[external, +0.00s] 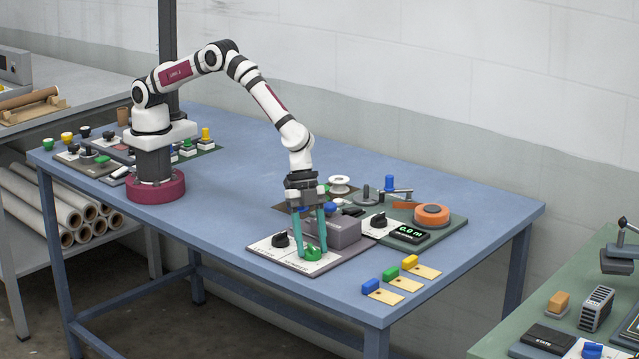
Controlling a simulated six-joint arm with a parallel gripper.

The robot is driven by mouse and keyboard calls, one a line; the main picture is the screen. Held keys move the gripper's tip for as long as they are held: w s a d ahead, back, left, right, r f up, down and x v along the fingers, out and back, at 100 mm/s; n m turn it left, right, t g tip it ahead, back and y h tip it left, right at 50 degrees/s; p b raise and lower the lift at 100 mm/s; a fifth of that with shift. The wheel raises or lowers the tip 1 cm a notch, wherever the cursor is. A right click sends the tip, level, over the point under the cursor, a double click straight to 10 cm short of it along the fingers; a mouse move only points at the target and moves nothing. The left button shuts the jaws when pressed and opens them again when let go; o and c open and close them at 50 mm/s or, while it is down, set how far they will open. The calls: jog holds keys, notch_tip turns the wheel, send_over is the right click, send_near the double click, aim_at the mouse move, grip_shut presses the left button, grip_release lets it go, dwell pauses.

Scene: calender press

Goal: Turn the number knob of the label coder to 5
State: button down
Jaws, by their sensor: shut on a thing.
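The label coder (338,233) is a grey block with a white panel (262,249) at its front, near the table's front edge. A black knob (281,240) and a green knob (313,254) stand side by side on the panel. My gripper (312,249) points down with its teal fingers shut on the green knob, one finger on each side. The fingers hide part of this knob. The panel lettering is too small to read, so I cannot tell which number the knob points to.
Right of the coder stands a panel with a black knob (378,221), a green-lit display (410,233) and an orange roll (431,215). Blue, green and yellow blocks with tags (385,296) lie at the front right. The blue table (215,240) is clear to the coder's left.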

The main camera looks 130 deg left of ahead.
dwell(0.4)
jog(key=shift+c, duration=1.5)
grip_release()
jog(key=v, duration=1.5)
jog(key=shift+r, duration=0.4)
jog(key=shift+s+a, duration=0.1)
